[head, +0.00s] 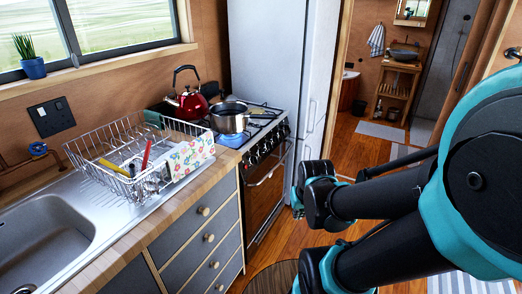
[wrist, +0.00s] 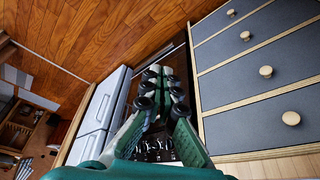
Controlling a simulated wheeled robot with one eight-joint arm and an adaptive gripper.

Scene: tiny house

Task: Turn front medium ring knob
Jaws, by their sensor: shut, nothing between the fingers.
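The stove (head: 266,165) stands beyond the drawer counter in the head view, with a row of dark knobs (head: 268,142) along its upper front edge. Which knob is the front medium one is not clear at this size.
A red kettle (head: 189,103) stands behind the pot. A dish rack (head: 138,157) sits on the counter beside the sink (head: 40,232). Grey drawers (head: 195,235) with round wooden pulls adjoin the stove. A white fridge (head: 275,55) stands behind it. Wooden floor is open in front.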

